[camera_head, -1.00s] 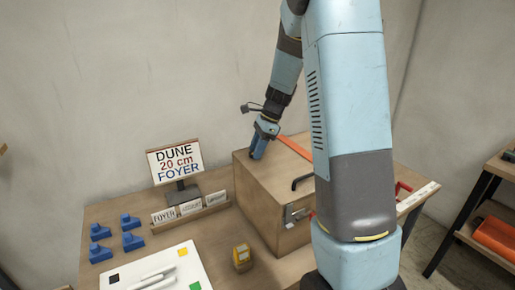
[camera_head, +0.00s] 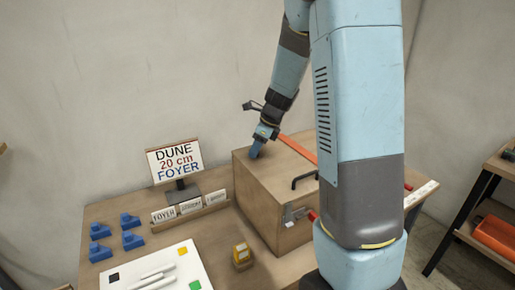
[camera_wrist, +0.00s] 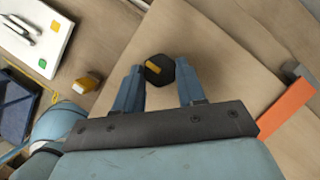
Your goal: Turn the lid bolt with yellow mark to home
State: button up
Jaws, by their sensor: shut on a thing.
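The lid bolt (camera_wrist: 159,70) is a dark six-sided head with a yellow mark across its top, on the lid of the wooden crate (camera_head: 262,212). In the wrist view it sits between the tips of my two blue fingers. My gripper (camera_wrist: 160,78) is shut on the bolt head, with the fingers on its two sides. In the head view my gripper (camera_head: 255,150) points down at the lid's far left corner and hides the bolt there.
An orange strip (camera_head: 298,148) and a black handle (camera_head: 304,180) lie on the lid. A metal latch (camera_head: 293,215) is on the crate's front. A sign (camera_head: 175,160), blue blocks (camera_head: 130,240) and a yellow box (camera_head: 242,254) stand left.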

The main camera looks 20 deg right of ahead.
dwell(0.3)
jog(key=o, duration=1)
jog(key=shift+o, duration=0.2)
jog(key=v, duration=1.3)
jog(key=shift+r, duration=0.3)
jog(key=s+a+r+n+t+h, duration=0.1)
jog(key=s+a+r+n+h, duration=0.1)
jog(key=s+n, duration=1)
jog(key=s+a+r+n+t+h, duration=0.1)
jog(key=s+a+r+n+t, duration=0.1)
jog(key=s+n, duration=1)
jog(key=s+a, duration=0.1)
jog(key=s, duration=0.2)
jog(key=shift+r+n+h, duration=0.4)
